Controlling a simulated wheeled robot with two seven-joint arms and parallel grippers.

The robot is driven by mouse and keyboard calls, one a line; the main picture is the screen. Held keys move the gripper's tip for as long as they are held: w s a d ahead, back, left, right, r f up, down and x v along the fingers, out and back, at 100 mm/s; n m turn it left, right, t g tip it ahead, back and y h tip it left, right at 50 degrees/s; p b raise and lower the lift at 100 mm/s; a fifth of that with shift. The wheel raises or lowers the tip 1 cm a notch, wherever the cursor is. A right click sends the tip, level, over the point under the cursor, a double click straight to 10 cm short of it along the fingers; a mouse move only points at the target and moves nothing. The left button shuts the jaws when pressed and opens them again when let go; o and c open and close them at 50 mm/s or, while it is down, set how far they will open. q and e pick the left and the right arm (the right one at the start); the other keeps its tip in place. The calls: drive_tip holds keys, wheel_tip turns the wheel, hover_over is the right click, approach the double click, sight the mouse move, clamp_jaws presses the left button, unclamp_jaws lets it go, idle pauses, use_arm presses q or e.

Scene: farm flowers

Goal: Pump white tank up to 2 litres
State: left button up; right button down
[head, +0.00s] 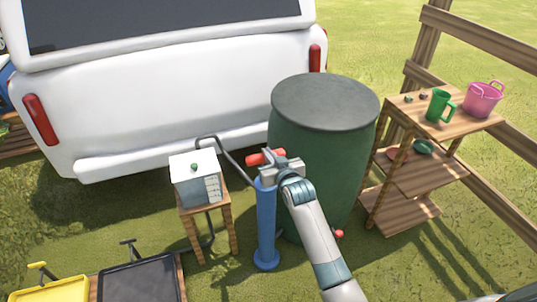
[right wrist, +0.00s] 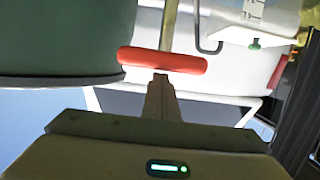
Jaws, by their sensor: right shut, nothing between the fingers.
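A small white tank (head: 188,164) with a green knob on its lid and scale marks on one side stands on a wooden stool; its level is too small to read. To its right stands an upright blue pump (head: 266,225) with a red handle (head: 254,160). My right gripper (head: 276,162) is at the top of the pump, by the handle. In the right wrist view the red handle (right wrist: 162,61) lies across just beyond the closed fingertips (right wrist: 160,82), with nothing between them. I cannot tell whether they touch. My left gripper is not in view.
A big green barrel (head: 310,140) stands close behind the pump. A white van (head: 170,90) is behind the stool (head: 209,225). A wooden shelf (head: 410,170) with a green jug (head: 439,105) and a pink bucket (head: 484,99) is right. Yellow (head: 52,290) and black (head: 138,280) trays are front left.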

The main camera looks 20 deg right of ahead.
wheel_tip(320, 180, down, 9)
drive_tip(key=b, duration=0.4)
drive_tip(key=shift+s+r, duration=0.1)
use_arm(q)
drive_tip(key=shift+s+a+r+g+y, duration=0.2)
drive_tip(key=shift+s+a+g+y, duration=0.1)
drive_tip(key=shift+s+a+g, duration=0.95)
use_arm(e)
drive_tip(key=shift+f, duration=0.55)
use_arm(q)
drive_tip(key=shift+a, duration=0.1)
use_arm(e)
drive_tip(key=shift+r, duration=0.1)
